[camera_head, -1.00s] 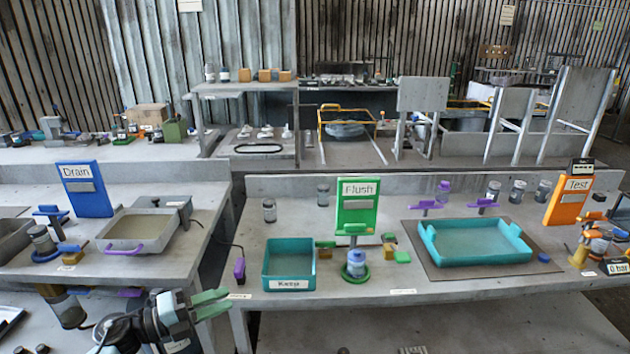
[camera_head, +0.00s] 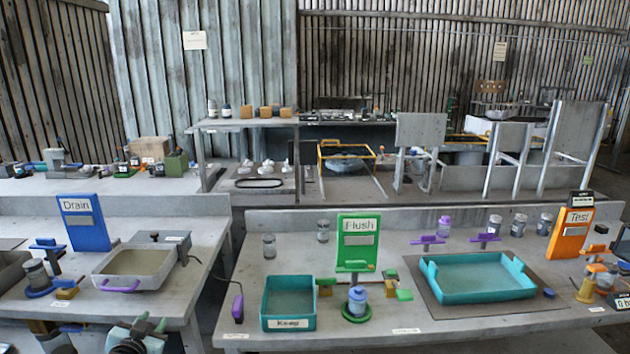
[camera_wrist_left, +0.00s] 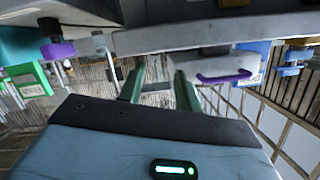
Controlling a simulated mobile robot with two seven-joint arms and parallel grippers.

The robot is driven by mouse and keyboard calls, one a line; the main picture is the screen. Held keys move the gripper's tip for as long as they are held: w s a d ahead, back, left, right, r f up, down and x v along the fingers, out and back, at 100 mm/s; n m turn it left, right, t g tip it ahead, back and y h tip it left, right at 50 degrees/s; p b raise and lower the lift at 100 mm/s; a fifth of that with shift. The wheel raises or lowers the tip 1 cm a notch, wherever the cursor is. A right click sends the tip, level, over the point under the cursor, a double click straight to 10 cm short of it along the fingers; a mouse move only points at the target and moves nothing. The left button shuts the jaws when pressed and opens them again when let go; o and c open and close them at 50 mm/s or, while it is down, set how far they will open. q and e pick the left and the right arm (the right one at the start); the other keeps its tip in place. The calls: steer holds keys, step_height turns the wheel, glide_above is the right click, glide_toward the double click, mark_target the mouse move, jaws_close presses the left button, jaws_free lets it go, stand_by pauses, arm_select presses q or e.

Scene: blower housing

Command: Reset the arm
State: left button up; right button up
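My left gripper (camera_head: 150,328) shows at the bottom left edge of the head view, its green fingertips in front of the near edge of the left bench; most of the arm is cut off. In the left wrist view the two green fingers of my left gripper (camera_wrist_left: 159,88) stand apart with nothing between them. It is open and empty. A bench edge (camera_wrist_left: 200,36) and a tray with a purple handle (camera_wrist_left: 225,78) show beyond the fingers. My right gripper is in neither view.
The left bench carries a blue Drain sign (camera_head: 82,222) and a grey tray (camera_head: 108,272). The right bench carries a green Flush sign (camera_head: 358,243), a teal Keep bin (camera_head: 290,324), a large teal tray (camera_head: 430,285) and an orange Test sign (camera_head: 571,236). A narrow gap separates the benches.

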arm_select(q)
steer(key=s+d+f+g+h, duration=0.1)
steer(key=s+d+f+g, duration=0.1)
steer(key=s+d+f, duration=0.5)
steer(key=s+d+f+g+h, duration=0.1)
steer(key=s+d+f, duration=0.3)
steer(key=s+f, duration=0.75)
steer(key=s+d+f+g, duration=0.1)
steer(key=s+d, duration=0.2)
steer(key=s, duration=1)
steer(key=s+d+g+h, duration=0.1)
steer(key=s+d, duration=0.3)
steer(key=s, duration=1)
steer(key=shift+d+f+n+g+h, duration=0.3)
steer(key=shift+f+n+g, duration=0.1)
steer(key=shift+g, duration=0.3)
